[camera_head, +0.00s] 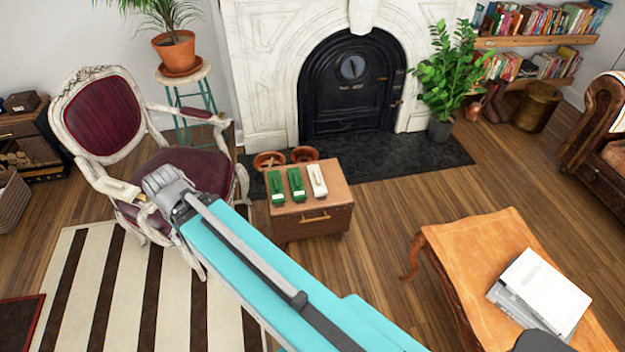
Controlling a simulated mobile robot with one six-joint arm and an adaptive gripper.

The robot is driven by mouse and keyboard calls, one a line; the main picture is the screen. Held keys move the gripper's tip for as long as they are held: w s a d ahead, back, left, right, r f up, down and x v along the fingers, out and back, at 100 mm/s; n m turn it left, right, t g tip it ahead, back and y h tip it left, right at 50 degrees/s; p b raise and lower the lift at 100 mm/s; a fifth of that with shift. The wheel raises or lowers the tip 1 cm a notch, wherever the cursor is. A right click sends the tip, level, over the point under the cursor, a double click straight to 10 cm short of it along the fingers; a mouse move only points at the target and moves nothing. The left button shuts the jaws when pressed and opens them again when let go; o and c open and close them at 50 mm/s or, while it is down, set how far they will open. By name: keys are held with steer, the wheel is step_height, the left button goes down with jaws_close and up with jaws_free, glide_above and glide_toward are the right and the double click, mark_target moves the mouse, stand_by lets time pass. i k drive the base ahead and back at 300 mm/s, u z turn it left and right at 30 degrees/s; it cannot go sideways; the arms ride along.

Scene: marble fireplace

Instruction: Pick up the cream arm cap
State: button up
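A small cream piece (317,180) lies at the right end of a row on the small wooden chest, beside two green pieces of similar shape. A pale cream cover (118,188) also shows on the near-left armrest of the maroon armchair (100,115). I cannot tell for certain which of these is the cream arm cap. My gripper (150,203) is over the chair's front left, close to the end of that armrest. My grey wrist partly hides it, and I cannot tell whether its fingers are open or touching the armrest.
The wooden chest (312,220) stands before the fireplace (350,85), with a green piece (276,187) and another green piece (297,184) on top. An orange-topped table (470,250) with books is at the lower right. Bare floor lies between chest and table.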

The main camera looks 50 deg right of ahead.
mark_target(319, 190)
steer(key=z, duration=0.3)
steer(key=i, duration=0.75)
steer(key=z, duration=0.45)
